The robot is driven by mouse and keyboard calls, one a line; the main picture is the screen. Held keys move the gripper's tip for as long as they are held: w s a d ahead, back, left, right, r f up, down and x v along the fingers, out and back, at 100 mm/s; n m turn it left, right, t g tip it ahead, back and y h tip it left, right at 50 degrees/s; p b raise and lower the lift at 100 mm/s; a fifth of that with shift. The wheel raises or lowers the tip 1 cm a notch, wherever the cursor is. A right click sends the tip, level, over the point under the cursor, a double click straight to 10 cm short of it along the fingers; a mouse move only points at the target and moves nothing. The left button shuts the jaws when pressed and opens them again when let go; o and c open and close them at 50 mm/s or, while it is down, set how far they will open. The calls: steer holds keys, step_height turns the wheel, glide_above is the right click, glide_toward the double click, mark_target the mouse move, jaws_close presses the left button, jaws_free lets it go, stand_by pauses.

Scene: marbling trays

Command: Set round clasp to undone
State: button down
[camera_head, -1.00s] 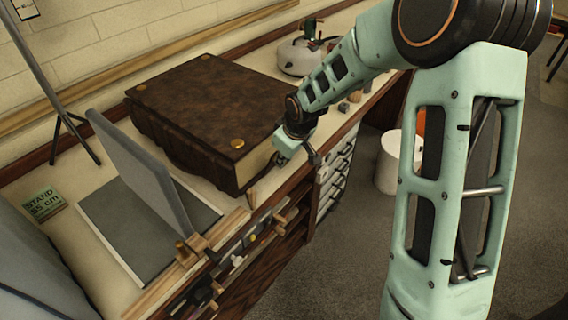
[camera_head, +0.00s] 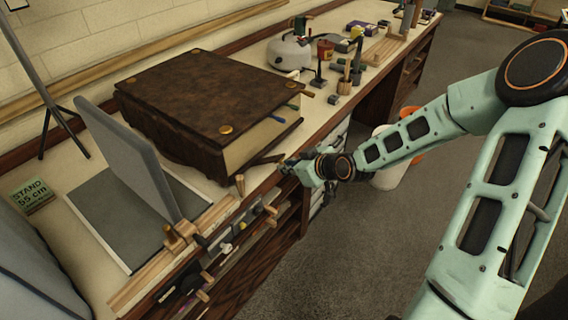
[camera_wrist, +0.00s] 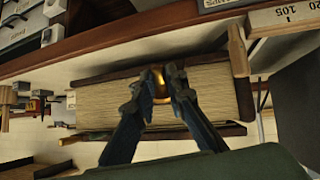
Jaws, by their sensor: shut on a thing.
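The large brown book (camera_head: 205,95) lies flat on the workbench, with brass bosses on its cover and its pale page edge facing me. The round clasp (camera_wrist: 158,88) is a gold ring at the page edge in the wrist view. My gripper (camera_wrist: 160,83) has its two dark fingers on either side of the ring and is shut on it. In the head view my gripper (camera_head: 287,168) is at the book's front right, by the bench edge. The clasp is hidden there, and I cannot tell whether it is still fastened.
A grey stand (camera_head: 130,155) with a raised panel is left of the book. A white kettle-like pot (camera_head: 289,54) and small tools stand behind. The floor (camera_head: 300,270) in front is clear.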

step_height(320, 180, down, 8)
steer(key=d+m+t+y+b, duration=0.1)
steer(key=t+y+b, duration=0.2)
steer(key=b, duration=0.8)
steer(key=shift+s+d+r+t+y, duration=0.15)
steer(key=shift+s+t+y, duration=0.25)
steer(key=shift+s+t, duration=0.1)
steer(key=c, duration=2)
jaws_free()
steer(key=shift+o, duration=0.3)
steer(key=v, duration=1.2)
steer(key=shift+w, duration=0.1)
